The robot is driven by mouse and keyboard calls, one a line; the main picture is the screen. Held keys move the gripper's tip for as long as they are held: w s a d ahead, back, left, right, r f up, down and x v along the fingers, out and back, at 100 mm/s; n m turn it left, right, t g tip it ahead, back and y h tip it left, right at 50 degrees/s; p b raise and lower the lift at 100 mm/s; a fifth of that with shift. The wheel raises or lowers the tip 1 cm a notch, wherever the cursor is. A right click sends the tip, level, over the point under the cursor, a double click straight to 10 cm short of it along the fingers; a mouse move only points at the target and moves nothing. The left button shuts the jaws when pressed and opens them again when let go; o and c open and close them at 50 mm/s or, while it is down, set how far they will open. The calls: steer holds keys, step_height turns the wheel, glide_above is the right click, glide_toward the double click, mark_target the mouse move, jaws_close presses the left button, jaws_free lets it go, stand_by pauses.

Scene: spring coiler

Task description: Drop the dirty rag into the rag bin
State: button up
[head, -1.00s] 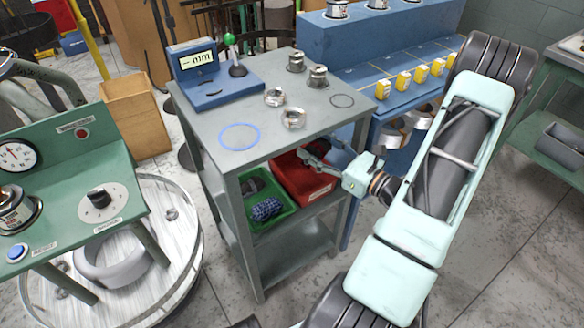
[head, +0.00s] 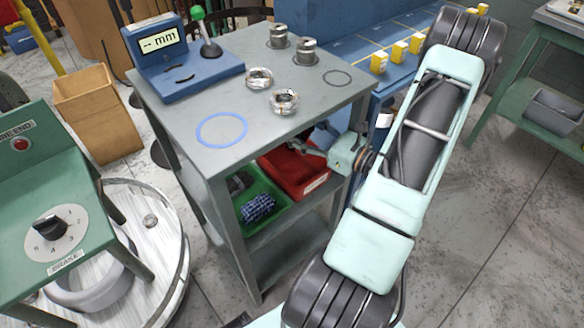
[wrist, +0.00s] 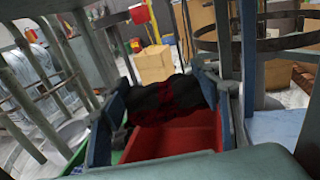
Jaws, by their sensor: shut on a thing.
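My gripper (head: 308,148) reaches under the tabletop from the right, above the red bin (head: 318,184) on the upper shelf. In the wrist view, my gripper (wrist: 165,88) is shut on a dark rag (wrist: 165,100) with dull red marks, bunched between its fingers. The red bin also shows there, with its bare floor (wrist: 180,140) below the rag. I cannot tell whether the rag touches the bin. In the head view the rag is not clearly seen. The bin's white label is too small to read.
A green bin (head: 283,204) stands left of the red one, holding a blue patterned cloth (head: 258,207) and something dark. The grey tabletop (head: 205,95) overhangs both bins, and its legs stand close by. A blue rack (head: 340,45) stands behind.

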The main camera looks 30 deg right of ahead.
steer(key=shift+f+b, duration=0.8)
steer(key=shift+f, duration=0.7)
steer(key=o, duration=1.1)
steer(key=shift+r, duration=0.1)
steer(key=shift+r, duration=5)
